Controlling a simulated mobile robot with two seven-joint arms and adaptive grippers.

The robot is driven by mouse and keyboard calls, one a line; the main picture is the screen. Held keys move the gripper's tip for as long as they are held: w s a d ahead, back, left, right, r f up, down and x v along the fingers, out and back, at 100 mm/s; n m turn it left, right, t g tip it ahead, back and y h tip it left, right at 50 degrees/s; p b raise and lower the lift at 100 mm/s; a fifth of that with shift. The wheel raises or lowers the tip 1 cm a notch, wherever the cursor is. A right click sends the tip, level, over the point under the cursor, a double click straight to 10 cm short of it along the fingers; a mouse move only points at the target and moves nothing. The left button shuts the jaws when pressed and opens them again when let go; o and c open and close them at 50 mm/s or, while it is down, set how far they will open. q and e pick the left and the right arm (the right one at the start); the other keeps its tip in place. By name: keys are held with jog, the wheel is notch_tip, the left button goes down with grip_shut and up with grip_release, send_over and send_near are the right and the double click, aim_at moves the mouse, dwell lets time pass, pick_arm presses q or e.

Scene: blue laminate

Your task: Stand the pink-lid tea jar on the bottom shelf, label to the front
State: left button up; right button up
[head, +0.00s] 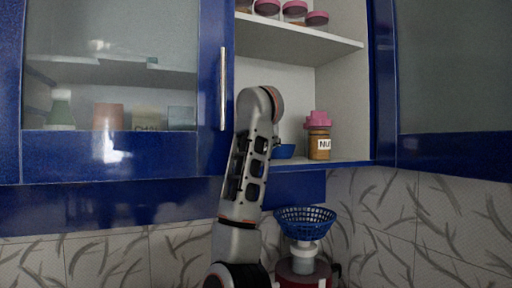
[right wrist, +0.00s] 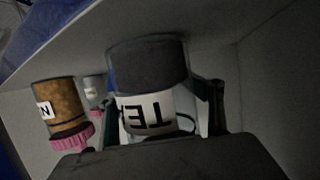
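In the right wrist view, which looks upside down, the tea jar (right wrist: 148,65) has dark contents and a white label with "TE" showing. Its lid is hidden behind the gripper body. My right gripper (right wrist: 162,105) has one finger on each side of the jar and appears shut on it. The jar's base is near the pale shelf surface; I cannot tell whether they touch. In the head view my right arm reaches into the open cabinet above the bottom shelf (head: 345,162) and hides its gripper and the tea jar. My left gripper is not in view.
Several pink-lid jars stand on the upper shelf (head: 300,35). A glass door (head: 110,60) is at left. A blue basket (head: 305,221) is below the cabinet.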

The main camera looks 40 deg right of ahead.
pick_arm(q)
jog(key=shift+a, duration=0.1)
pick_arm(e)
jog(key=shift+r, duration=0.15)
jog(key=shift+s+a+r, duration=0.1)
jog(key=shift+s+a, duration=0.05)
jog(key=b+v, duration=0.1)
jog(key=v, duration=0.4)
jog(key=shift+s+a+r, duration=0.1)
jog(key=shift+s+a, duration=0.05)
jog(key=shift+s+a+r+b, duration=0.1)
jog(key=shift+s+a+b, duration=0.15)
jog(key=shift+s+b, duration=0.05)
jog(key=shift+s+a+r, duration=0.1)
jog(key=shift+s+a, duration=0.05)
jog(key=shift+s, duration=0.15)
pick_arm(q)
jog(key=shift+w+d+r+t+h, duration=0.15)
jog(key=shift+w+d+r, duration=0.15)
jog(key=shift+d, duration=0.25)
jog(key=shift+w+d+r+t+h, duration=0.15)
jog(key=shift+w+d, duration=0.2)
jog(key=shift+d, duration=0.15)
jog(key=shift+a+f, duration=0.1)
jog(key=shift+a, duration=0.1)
pick_arm(e)
jog(key=shift+r, duration=0.1)
